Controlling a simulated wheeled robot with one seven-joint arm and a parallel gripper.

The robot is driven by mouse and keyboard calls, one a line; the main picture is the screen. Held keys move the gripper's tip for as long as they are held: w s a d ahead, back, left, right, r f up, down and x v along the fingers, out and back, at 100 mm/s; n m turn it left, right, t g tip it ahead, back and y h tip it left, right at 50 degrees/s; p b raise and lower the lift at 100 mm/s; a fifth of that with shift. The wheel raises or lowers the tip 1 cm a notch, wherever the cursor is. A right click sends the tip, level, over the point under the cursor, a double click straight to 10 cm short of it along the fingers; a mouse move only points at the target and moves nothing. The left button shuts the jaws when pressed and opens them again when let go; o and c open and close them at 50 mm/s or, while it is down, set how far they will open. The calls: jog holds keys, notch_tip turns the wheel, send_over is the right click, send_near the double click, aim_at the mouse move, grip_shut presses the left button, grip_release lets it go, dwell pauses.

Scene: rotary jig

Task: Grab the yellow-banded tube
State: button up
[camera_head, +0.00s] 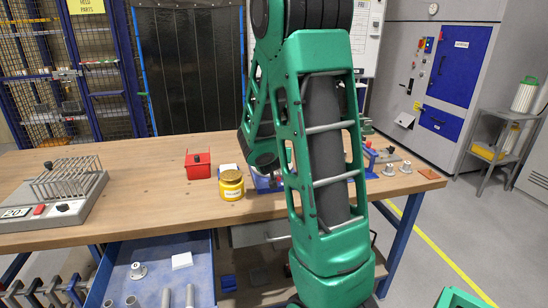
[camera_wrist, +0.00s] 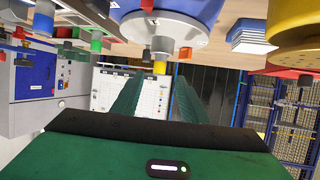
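The wrist view is upside down. A tube with a yellow band (camera_wrist: 160,66) shows there at the blue-and-white round jig (camera_wrist: 180,22), which is cut off by the top edge. My gripper (camera_wrist: 159,77) has its two green ridged fingers spread apart, with nothing held between them. In the picture the yellow band lies between the fingertips; how far beyond them it is I cannot tell. In the head view my arm hides the gripper and most of the blue jig (camera_head: 263,183); the yellow-banded tube cannot be made out.
A yellow jar (camera_head: 231,186) and a red box (camera_head: 198,165) stand left of the jig on the wooden table (camera_head: 135,187). A grey rack (camera_head: 66,190) is at the far left. Small grey parts (camera_head: 389,170) lie right of my arm. The table between rack and red box is clear.

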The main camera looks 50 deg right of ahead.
jog(key=shift+f+x, duration=0.1)
jog(key=shift+x, duration=1.85)
jog(key=shift+f+x, duration=0.15)
jog(key=shift+x, duration=1.8)
jog(key=shift+s, duration=0.1)
grip_shut()
